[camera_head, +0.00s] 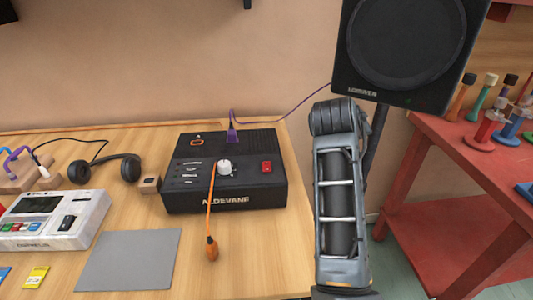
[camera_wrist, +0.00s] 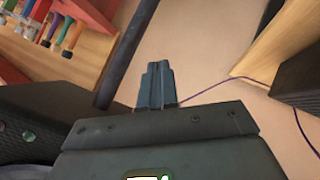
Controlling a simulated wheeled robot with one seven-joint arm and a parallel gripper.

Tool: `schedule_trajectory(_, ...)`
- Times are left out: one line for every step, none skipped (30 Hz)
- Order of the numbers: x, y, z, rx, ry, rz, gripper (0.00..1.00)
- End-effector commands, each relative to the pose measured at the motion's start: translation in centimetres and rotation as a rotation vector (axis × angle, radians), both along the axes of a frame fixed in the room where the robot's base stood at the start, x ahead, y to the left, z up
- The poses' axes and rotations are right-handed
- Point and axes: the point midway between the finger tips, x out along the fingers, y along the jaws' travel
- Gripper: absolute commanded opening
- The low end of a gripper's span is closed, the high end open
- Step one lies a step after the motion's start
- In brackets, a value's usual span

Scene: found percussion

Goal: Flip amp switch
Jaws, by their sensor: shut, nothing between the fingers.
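The black amp (camera_head: 225,190) marked ALDEVANE stands on the wooden table, near its right back part. Its red switch (camera_head: 266,167) is on the right of the top panel, beside a white knob (camera_head: 224,166). I cannot tell which way the switch is set. My gripper (camera_wrist: 158,82) shows in the wrist view with its fingers together, empty and apart from the amp. In the head view my arm rises right of the amp and the gripper's fingers are hidden. A dark textured box at the wrist view's right edge looks like part of the amp.
A purple cable (camera_head: 285,115) runs from the amp towards the speaker (camera_head: 400,50). Headphones (camera_head: 120,168), a white device (camera_head: 55,218) and a grey mat (camera_head: 130,260) lie left. A red table (camera_head: 450,150) stands right.

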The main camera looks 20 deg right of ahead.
Motion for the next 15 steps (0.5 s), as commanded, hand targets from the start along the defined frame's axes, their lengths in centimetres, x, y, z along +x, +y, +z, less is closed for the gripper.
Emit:
schedule_trajectory(0.7, 0.8, 0.7, 0.039, 0.008, -0.016, 0.0)
schedule_trajectory(1.0, 1.2, 0.9, 0.062, 0.018, -0.026, 0.0)
schedule_trajectory(1.3, 1.7, 1.3, 0.092, 0.033, -0.04, 0.0)
schedule_trajectory(1.5, 2.2, 1.5, 0.116, 0.043, -0.048, 0.0)
schedule_trajectory(1.7, 2.7, 1.8, 0.14, 0.056, -0.056, 0.0)
schedule_trajectory(2.0, 3.4, 2.2, 0.174, 0.07, -0.066, 0.0)
schedule_trajectory(2.2, 3.9, 2.4, 0.199, 0.082, -0.073, 0.0)
schedule_trajectory(2.4, 4.5, 2.7, 0.225, 0.095, -0.079, 0.0)
schedule_trajectory(2.7, 5.4, 3.1, 0.261, 0.11, -0.083, 0.0)
schedule_trajectory(2.8, 6.0, 3.4, 0.287, 0.125, -0.088, 0.0)
schedule_trajectory(3.0, 6.6, 3.7, 0.313, 0.138, -0.091, 0.0)
schedule_trajectory(3.2, 7.6, 4.2, 0.35, 0.155, -0.093, 0.0)
schedule_trajectory(3.3, 8.3, 4.5, 0.378, 0.17, -0.095, 0.0)
schedule_trajectory(3.4, 9.1, 4.8, 0.407, 0.184, -0.095, 0.0)
schedule_trajectory(3.5, 10.1, 5.4, 0.445, 0.204, -0.096, 0.0)
